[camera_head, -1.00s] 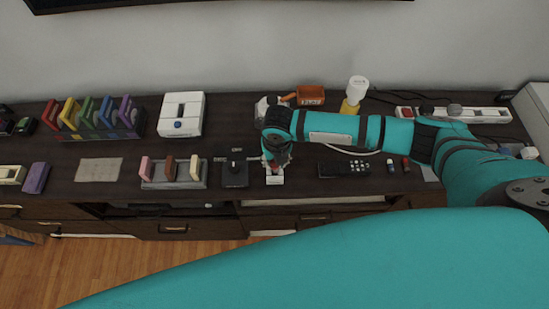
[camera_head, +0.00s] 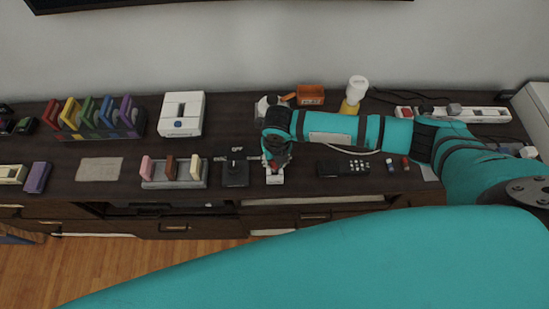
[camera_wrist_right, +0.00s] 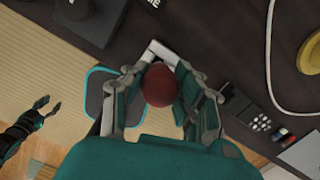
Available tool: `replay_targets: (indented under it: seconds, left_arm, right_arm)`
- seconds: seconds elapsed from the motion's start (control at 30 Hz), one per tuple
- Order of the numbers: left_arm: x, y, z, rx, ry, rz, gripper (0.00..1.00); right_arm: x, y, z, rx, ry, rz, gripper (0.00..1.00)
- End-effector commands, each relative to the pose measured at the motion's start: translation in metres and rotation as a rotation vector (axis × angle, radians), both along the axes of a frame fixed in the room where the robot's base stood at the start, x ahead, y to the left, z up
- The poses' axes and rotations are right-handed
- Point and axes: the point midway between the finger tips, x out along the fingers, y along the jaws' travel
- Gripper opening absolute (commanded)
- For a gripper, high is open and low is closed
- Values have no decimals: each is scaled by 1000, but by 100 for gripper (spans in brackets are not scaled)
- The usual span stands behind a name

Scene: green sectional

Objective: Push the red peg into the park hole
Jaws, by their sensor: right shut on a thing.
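The red peg (camera_wrist_right: 160,85) shows as a round red top between the fingers of my right gripper (camera_wrist_right: 158,88) in the right wrist view. The gripper is shut on it. In the head view my right gripper (camera_head: 273,164) points down over a small white block (camera_head: 274,178) at the cabinet's front edge, with a little red showing between them. The white block also shows in the wrist view (camera_wrist_right: 153,51), partly under the peg. The park hole is hidden, and I cannot tell how deep the peg sits. My left gripper (camera_wrist_right: 45,107) shows at the wrist view's left, apart and empty.
A black lever box (camera_head: 235,174) stands just left of the white block. A rack with pink, brown and cream pieces (camera_head: 173,185) is further left. A black remote (camera_head: 343,168) lies to the right. An orange tray (camera_head: 311,95) is behind my right arm.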

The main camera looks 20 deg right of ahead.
Motion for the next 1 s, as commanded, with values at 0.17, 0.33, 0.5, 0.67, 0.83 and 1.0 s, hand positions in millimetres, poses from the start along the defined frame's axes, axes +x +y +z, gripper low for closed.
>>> replay_targets:
  seconds: [0.17,0.33,0.5,0.67,0.83,1.0]
  left_arm:
    - [0,0,-3,0,0,0,40]
    - [0,0,-6,0,0,0,40]
    - [0,0,-8,0,0,0,40]
    - [0,0,-11,0,0,0,40]
    - [0,0,-13,0,0,0,40]
    - [0,0,-16,0,0,-1,40]
  right_arm:
    - [0,0,-5,0,0,0,1]
    - [0,0,-9,0,0,1,1]
    - [0,0,-14,0,1,1,1]
    - [0,0,-18,0,1,1,1]
    - [0,0,-22,0,1,0,1]
    - [0,0,-26,0,1,0,1]
